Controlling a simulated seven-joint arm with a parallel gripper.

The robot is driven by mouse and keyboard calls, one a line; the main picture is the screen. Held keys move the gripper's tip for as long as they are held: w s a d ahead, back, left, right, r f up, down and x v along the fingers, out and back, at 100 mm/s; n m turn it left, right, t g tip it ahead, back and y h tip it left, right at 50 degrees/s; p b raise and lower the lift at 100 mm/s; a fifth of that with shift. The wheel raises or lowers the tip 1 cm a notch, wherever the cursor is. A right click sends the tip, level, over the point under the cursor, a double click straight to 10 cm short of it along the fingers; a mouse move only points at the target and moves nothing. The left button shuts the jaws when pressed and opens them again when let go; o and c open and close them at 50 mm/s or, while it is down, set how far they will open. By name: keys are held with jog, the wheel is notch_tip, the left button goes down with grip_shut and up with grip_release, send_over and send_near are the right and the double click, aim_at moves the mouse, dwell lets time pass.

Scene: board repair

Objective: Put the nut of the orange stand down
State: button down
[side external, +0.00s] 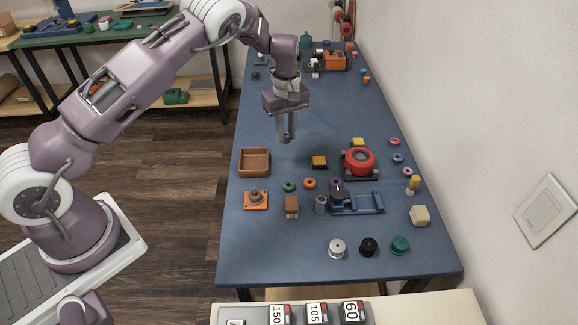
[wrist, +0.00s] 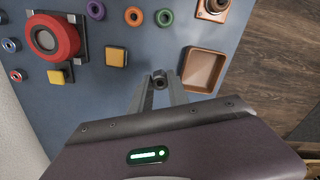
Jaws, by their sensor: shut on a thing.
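My gripper (side external: 287,139) is above the blue table, behind the brown tray and clear of the orange stand. In the wrist view its fingers (wrist: 160,84) are shut on a small dark nut (wrist: 160,79). The nut is too small to make out in the side view. The orange stand (side external: 247,206) is at the table's left side, in front of the tray, with a grey post upright on it. Part of it shows at the top right edge of the wrist view (wrist: 211,13).
The open brown tray (side external: 242,165) is empty. Near it are a green ring (side external: 289,185), an orange ring (side external: 310,183), a yellow-topped block (side external: 319,161) and a red round part (side external: 360,161). A blue fixture (side external: 370,204) stands front right. The table behind my gripper is largely clear.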

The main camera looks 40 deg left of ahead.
aim_at(291, 165)
jog(key=f, duration=0.3)
jog(key=w+f, duration=0.1)
jog(key=f, duration=0.5)
jog(key=shift+w+d+f, duration=0.15)
jog(key=shift+d+f, duration=0.1)
jog(key=shift+d, duration=0.1)
jog(key=shift+f, duration=0.1)
jog(key=c, duration=1.3)
grip_release()
jog(key=shift+o, duration=0.2)
notch_tip(291, 165, up, 12)
